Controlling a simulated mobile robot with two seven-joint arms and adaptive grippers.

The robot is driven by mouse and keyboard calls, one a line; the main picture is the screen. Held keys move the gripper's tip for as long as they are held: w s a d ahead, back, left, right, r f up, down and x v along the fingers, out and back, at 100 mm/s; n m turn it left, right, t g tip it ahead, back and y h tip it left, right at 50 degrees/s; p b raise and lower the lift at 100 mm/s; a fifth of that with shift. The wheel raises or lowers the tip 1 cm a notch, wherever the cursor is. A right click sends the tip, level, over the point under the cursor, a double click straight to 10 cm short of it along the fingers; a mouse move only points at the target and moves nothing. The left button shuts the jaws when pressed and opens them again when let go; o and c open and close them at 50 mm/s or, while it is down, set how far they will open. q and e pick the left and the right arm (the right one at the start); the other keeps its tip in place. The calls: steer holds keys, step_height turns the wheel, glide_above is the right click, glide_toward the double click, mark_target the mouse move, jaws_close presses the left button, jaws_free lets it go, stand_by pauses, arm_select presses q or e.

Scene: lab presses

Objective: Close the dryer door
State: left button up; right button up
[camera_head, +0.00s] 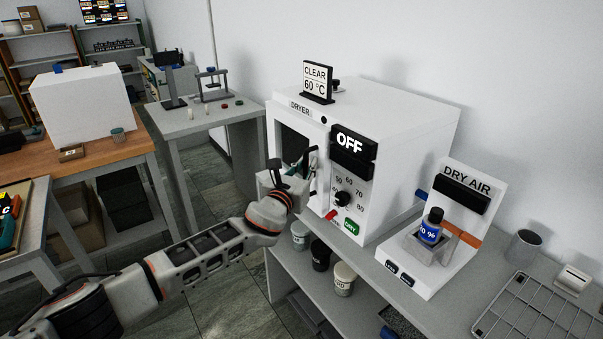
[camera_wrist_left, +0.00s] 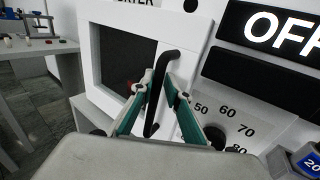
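The white dryer (camera_head: 400,125) stands on the grey bench and its panel reads OFF. Its door (camera_wrist_left: 112,22) has a white frame and a dark window, and it sits at the left of the front. It looks close to the front; I cannot tell whether a gap is left. A black bar handle (camera_wrist_left: 157,112) is on the door's right side. My left gripper (camera_wrist_left: 158,88) is at the handle, with one green-padded finger on each side of it. The fingers look apart; contact with the bar is unclear. My right gripper is in neither view.
A dry air stand (camera_head: 455,225) with a blue-labelled bottle (camera_head: 431,226) is right of the dryer. A wire rack (camera_head: 540,315) and a grey cup (camera_head: 524,248) lie further right. Tubs stand on the shelf below. A small side table (camera_head: 200,121) is at the back left.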

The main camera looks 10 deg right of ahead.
arm_select(q)
steer(key=v, duration=1.2)
steer(key=s+a+f+n+g+y, duration=0.1)
steer(key=s+a+f+n, duration=0.25)
steer(key=f+n, duration=0.35)
steer(key=s+a+f+n+y, duration=0.1)
steer(key=s+a+f+n, duration=0.25)
steer(key=f+n, duration=0.35)
steer(key=s+a+f+n+g+y, duration=0.1)
steer(key=s+a+f+n, duration=0.2)
steer(key=s+f+n, duration=0.4)
steer(key=s+a+f+n+g+y, duration=0.1)
steer(key=s+a+f+n+y, duration=0.1)
steer(key=s+a+f+n, duration=0.6)
steer(key=s+a+f+n+g+y, duration=0.1)
steer(key=s+a+f+n+y, duration=0.2)
steer(key=s+a+f+n, duration=0.4)
steer(key=s+a+n, duration=0.2)
steer(key=a, duration=0.5)
steer(key=shift+s+a+f+n, duration=0.15)
steer(key=shift+s+f+n, duration=0.1)
steer(key=shift+f+n, duration=0.15)
